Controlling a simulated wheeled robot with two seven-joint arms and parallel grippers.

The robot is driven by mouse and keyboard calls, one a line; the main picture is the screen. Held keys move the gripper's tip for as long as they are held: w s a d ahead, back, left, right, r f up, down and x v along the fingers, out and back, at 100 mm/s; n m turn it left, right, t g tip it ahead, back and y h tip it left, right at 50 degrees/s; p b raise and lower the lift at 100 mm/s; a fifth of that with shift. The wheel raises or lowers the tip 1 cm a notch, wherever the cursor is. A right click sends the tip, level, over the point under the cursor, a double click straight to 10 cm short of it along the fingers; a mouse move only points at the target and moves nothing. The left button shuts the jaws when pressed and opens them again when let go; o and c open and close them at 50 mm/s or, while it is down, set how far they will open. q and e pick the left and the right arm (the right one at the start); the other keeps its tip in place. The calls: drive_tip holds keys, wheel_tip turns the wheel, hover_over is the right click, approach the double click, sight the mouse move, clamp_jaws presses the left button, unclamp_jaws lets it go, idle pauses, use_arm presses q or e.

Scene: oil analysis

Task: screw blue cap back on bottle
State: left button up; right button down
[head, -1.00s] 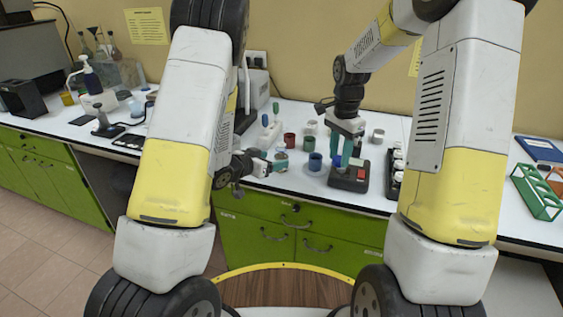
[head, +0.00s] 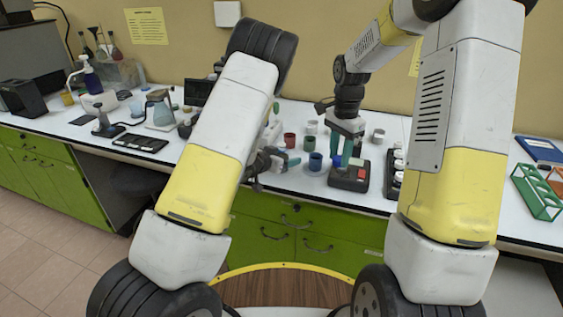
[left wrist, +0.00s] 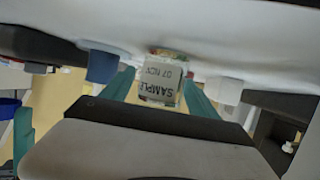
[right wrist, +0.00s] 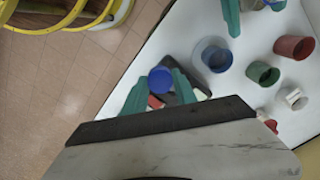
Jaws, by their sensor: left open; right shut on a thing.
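A small sample bottle (left wrist: 158,80) with a pale label shows in the left wrist view, between the fingers of my left gripper (left wrist: 157,93). These fingers are open, one on each side of the bottle. In the head view my left gripper (head: 283,163) is low at the counter's front edge, and the bottle is hard to make out there. The blue cap (right wrist: 160,79) is between the fingertips of my right gripper (right wrist: 158,86), which is shut on it. In the head view my right gripper (head: 345,143) holds the cap (head: 337,160) above a dark device.
The dark device (head: 349,178) with a red part stands under my right gripper. A blue cup (head: 315,161), a red cup (head: 290,140) and a green cup (right wrist: 263,73) stand nearby. A green rack (head: 540,195) is at far right.

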use_arm(q)
drive_tip(key=shift+w+d, duration=0.1)
drive_tip(key=shift+w, duration=0.05)
clamp_jaws()
idle(0.4)
drive_tip(key=shift+r, duration=0.15)
use_arm(e)
drive_tip(key=shift+a, duration=0.1)
